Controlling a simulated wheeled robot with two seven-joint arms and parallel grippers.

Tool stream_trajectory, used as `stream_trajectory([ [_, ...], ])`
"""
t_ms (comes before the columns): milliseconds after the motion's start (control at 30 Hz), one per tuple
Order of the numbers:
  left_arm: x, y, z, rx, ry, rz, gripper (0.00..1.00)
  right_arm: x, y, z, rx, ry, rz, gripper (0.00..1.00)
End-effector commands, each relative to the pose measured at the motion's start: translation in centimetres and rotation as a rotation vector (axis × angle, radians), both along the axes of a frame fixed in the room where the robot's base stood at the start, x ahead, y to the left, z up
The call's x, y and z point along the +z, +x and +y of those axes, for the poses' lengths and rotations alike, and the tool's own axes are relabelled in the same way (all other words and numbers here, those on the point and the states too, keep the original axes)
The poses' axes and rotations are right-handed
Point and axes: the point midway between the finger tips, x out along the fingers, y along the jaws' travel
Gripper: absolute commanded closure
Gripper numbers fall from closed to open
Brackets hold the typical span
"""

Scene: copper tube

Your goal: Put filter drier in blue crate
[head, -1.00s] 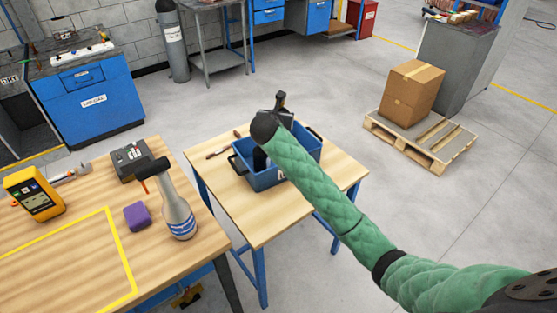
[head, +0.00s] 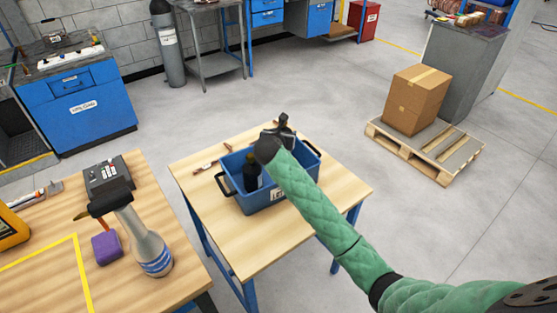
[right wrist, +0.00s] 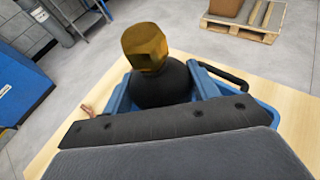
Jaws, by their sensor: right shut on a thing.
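The filter drier shows in the right wrist view as a rounded black body (right wrist: 163,86) with a brass hex end (right wrist: 145,47). My right gripper (head: 277,131) is shut on it, over the blue crate (head: 262,200). The crate stands on the small wooden table and also shows in the right wrist view (right wrist: 121,101). In the head view a dark upright piece (head: 252,170) shows inside the crate's outline, left of my wrist; I cannot tell if it touches the crate floor. My forearm hides part of the crate. My left gripper is not in view.
The small table (head: 240,248) has free room in front of the crate. On the left workbench stand a spray bottle (head: 148,243), a purple block (head: 106,247) and a black device (head: 106,174). A cardboard box on a pallet (head: 405,150) stands right.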

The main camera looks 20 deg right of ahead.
Motion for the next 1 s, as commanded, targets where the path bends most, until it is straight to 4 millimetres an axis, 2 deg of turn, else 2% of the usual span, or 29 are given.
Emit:
stream_trajectory([
  [200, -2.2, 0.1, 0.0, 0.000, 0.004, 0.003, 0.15, -2.8, 0.0, 0.0, 0.000, 0.000, 0.000, 0.81],
  [433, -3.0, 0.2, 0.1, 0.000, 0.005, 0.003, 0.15, -4.2, 0.0, 0.1, 0.001, 0.000, 0.000, 0.81],
  [700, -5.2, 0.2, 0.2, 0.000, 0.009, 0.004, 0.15, -7.1, 0.0, 0.0, 0.000, -0.001, 0.000, 0.81],
  [1000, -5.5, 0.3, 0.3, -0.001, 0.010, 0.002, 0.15, -7.2, 0.0, 0.0, 0.001, 0.000, -0.001, 0.81],
])
